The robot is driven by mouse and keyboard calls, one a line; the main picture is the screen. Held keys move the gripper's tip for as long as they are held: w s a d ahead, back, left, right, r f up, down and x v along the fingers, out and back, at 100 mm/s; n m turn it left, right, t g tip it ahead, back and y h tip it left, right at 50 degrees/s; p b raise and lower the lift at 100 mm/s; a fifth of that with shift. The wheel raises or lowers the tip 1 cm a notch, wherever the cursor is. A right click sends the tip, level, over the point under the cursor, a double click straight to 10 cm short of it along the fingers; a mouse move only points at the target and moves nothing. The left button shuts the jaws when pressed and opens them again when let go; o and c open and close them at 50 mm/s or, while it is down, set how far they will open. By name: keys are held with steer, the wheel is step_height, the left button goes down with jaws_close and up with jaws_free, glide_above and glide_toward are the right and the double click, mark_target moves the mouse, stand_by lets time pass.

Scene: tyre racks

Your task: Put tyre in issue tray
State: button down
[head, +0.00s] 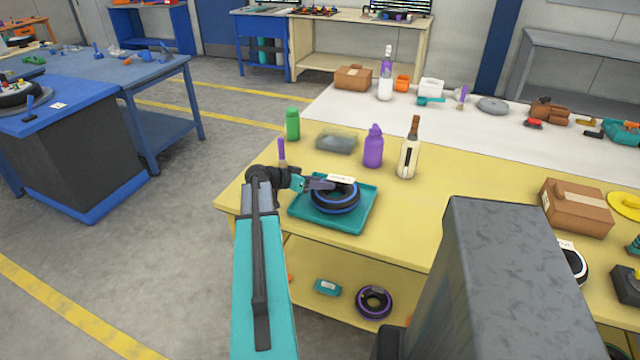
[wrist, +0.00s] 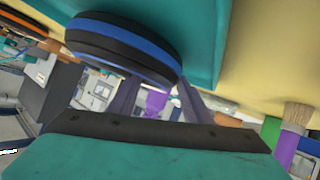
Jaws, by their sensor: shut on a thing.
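A black tyre with a blue band (head: 335,201) is over the teal tray (head: 305,220) on the yellow table, inside the tray's outline. A white label shows at the tyre's far edge. My gripper (head: 326,184) reaches in from the left and is shut on the tyre. In the wrist view the tyre (wrist: 125,45) is at the fingers (wrist: 158,95), with the teal tray (wrist: 205,35) close beside it. I cannot tell whether the tyre's underside fully rests on the tray floor. Its far side is hidden.
A cardboard box (head: 577,207) is at right. A purple-banded tyre (head: 374,314) is on the lower shelf.

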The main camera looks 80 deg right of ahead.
steer(key=shift+f, duration=0.25)
steer(key=c, duration=0.8)
jaws_free()
steer(key=shift+f, duration=0.1)
steer(key=shift+a, duration=0.1)
steer(key=b+v, duration=0.3)
steer(key=v, duration=0.9)
